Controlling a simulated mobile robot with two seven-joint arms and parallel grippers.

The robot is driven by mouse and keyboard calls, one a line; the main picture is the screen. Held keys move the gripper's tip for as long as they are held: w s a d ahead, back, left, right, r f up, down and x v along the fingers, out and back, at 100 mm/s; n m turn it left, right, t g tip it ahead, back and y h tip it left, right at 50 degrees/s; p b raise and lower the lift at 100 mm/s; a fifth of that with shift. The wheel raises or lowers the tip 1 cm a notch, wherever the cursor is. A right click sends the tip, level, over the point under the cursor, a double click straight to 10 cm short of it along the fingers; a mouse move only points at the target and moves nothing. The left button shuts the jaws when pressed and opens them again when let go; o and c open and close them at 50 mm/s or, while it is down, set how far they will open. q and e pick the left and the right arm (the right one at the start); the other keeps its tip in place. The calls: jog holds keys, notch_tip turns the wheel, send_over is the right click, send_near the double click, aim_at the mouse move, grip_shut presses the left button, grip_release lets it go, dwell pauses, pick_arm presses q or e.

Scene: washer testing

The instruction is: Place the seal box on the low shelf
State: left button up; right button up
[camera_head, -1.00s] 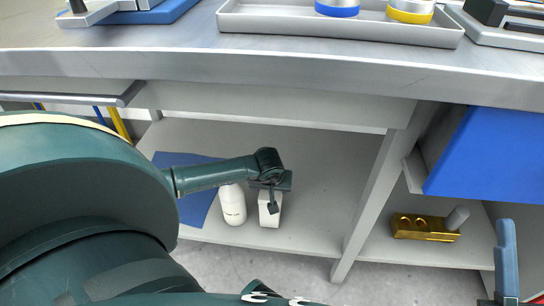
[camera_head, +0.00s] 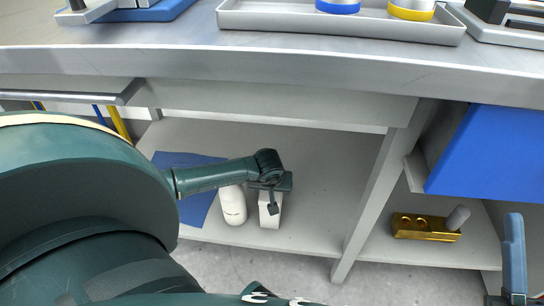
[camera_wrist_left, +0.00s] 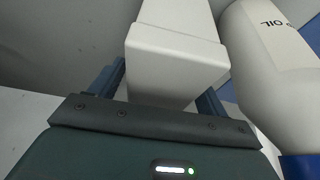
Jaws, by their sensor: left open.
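The seal box appears to be the white box (camera_head: 269,218) on the low shelf (camera_head: 310,200). It stands upright near the shelf's front edge. My left gripper (camera_head: 270,196) reaches down over it. In the left wrist view the white box (camera_wrist_left: 175,60) lies between the two blue fingers of the left gripper (camera_wrist_left: 162,92), which are open around it. The lower end of the box is partly hidden by the gripper's edge. A blue-grey part (camera_head: 515,255) at the bottom right looks like my right gripper; its jaws cannot be made out.
A white oil bottle (camera_head: 232,204) stands close left of the box. A blue mat (camera_head: 198,210) lies farther left. A divider post (camera_head: 366,205) and a brass block (camera_head: 410,227) are to the right. The shelf between box and divider is clear.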

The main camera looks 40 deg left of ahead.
pick_arm(q)
jog(key=p+v, duration=0.5)
jog(key=v, duration=0.6)
jog(key=shift+r, duration=0.1)
jog(key=shift+s+d+r, duration=0.15)
jog(key=shift+r, duration=0.25)
pick_arm(e)
jog(key=shift+s+a+f+m+g+h, duration=0.15)
jog(key=shift+f+m+g+h, duration=0.2)
jog(key=shift+f+m+h, duration=0.55)
jog(key=shift+s+d+f+m+g+h, duration=0.15)
jog(key=shift+f+m+g+h, duration=0.25)
jog(key=shift+f+m+h, duration=0.45)
jog(key=shift+s+a+f+m+g+h, duration=0.2)
jog(key=shift+f+m+g+h, duration=0.2)
jog(key=shift+f+h, duration=0.6)
jog(key=shift+f+y, duration=0.2)
jog(key=shift+y, duration=0.05)
